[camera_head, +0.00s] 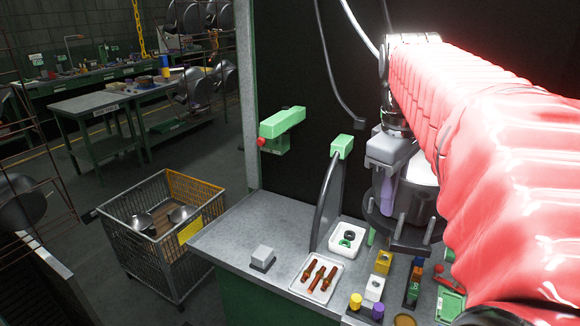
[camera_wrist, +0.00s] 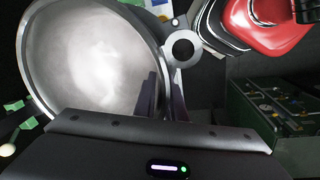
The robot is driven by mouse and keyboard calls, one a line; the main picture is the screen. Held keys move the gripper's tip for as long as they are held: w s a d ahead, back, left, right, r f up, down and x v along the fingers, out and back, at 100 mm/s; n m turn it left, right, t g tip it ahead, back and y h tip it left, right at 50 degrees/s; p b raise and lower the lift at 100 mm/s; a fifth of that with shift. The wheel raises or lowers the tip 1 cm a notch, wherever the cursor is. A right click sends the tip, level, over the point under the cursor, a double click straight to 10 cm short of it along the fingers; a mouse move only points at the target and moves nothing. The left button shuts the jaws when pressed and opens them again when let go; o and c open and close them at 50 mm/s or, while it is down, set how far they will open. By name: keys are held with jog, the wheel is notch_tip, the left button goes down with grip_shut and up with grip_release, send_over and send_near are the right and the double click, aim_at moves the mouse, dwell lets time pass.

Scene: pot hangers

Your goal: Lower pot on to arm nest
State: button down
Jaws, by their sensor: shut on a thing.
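The pot (camera_wrist: 88,62) is a large, shiny round metal vessel filling the left of the wrist view. In the head view, a bright silver part of it (camera_head: 424,172) shows behind my gripper (camera_head: 388,198), partly hidden by my red-sleeved arm. My gripper points down with purple fingers and is shut on the pot at its edge; the exact grip is hard to see. A dark round nest with upright pegs (camera_head: 400,236) is directly below. The pot looks upright, low over or within the nest; I cannot tell whether they touch.
A white tray of brown parts (camera_head: 318,278), a white bin (camera_head: 346,238) and several small colored blocks lie in front. A wire cart (camera_head: 158,232) stands left.

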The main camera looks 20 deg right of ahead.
jog(key=shift+f, duration=0.3)
jog(key=c, duration=1.7)
grip_release()
jog(key=shift+c, duration=0.2)
jog(key=shift+f, duration=0.1)
notch_tip(320, 180, up, 14)
jog(key=a, duration=0.2)
jog(key=shift+s+f, duration=0.15)
jog(key=shift+s, duration=0.25)
jog(key=s+a+f+m+t, duration=0.1)
jog(key=a+f+m+t, duration=0.1)
jog(key=a+f, duration=0.8)
jog(key=s+a+f+m+t+y, duration=0.1)
jog(key=s+a+f+t, duration=0.1)
jog(key=a+f, duration=0.8)
notch_tip(320, 180, down, 7)
jog(key=shift+a+m+t, duration=0.35)
jog(key=shift+m+t, duration=0.05)
jog(key=shift+t, duration=0.1)
